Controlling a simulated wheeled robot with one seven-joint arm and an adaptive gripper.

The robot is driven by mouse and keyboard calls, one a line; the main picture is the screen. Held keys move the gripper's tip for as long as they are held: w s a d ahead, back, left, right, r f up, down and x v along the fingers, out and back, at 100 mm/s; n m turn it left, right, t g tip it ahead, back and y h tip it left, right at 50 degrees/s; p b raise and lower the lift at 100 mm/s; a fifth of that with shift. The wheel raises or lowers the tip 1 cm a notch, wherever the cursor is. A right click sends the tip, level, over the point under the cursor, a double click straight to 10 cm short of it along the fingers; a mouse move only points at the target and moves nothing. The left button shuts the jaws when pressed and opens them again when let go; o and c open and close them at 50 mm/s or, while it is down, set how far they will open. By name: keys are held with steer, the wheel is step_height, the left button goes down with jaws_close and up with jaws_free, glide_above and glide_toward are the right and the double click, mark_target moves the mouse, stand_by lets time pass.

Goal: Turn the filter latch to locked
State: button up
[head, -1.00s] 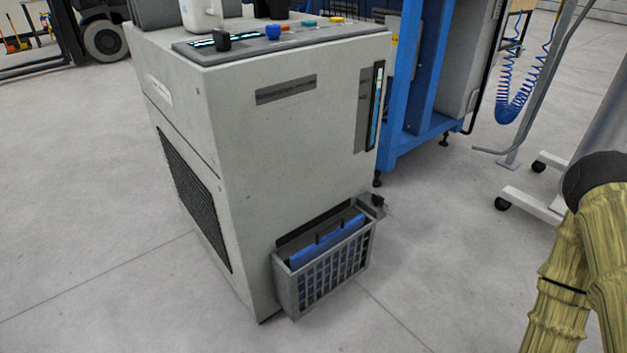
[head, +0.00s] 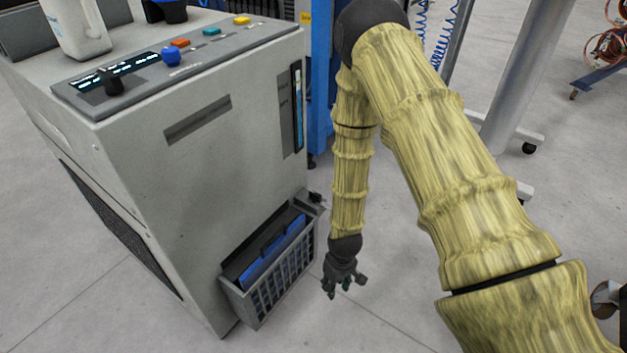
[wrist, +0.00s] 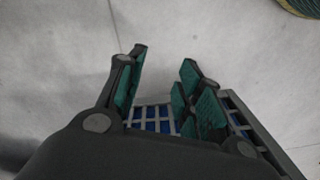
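The filter latch is likely the small dark piece (head: 315,197) at the top right corner of the slatted filter basket (head: 277,288), low on the grey machine's front. Its turned position is too small to tell. A blue filter (head: 270,258) sits in the basket. My gripper (head: 343,292) hangs pointing down, to the right of the basket and below the latch, apart from both in the head view. In the wrist view its green-padded fingers (wrist: 165,65) are apart with nothing held. Part of the basket (wrist: 153,113) shows between and beyond them; the latch is not discernible there.
The grey machine (head: 195,165) has a control panel with coloured knobs on top. A blue frame (head: 319,90) and a wheeled stand (head: 520,80) are behind my arm. The concrete floor (head: 385,310) around my gripper is clear.

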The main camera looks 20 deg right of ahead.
steer(key=w+r+n+p, duration=0.3)
steer(key=w+r+p, duration=0.1)
steer(key=w+r, duration=1.2)
step_height(320, 180, up, 8)
steer(key=n, duration=0.1)
glide_above(315, 192)
steer(key=shift+h, duration=0.3)
step_height(315, 192, down, 11)
steer(key=shift+s+r+b, duration=0.1)
steer(key=shift+b, duration=0.95)
jaws_close()
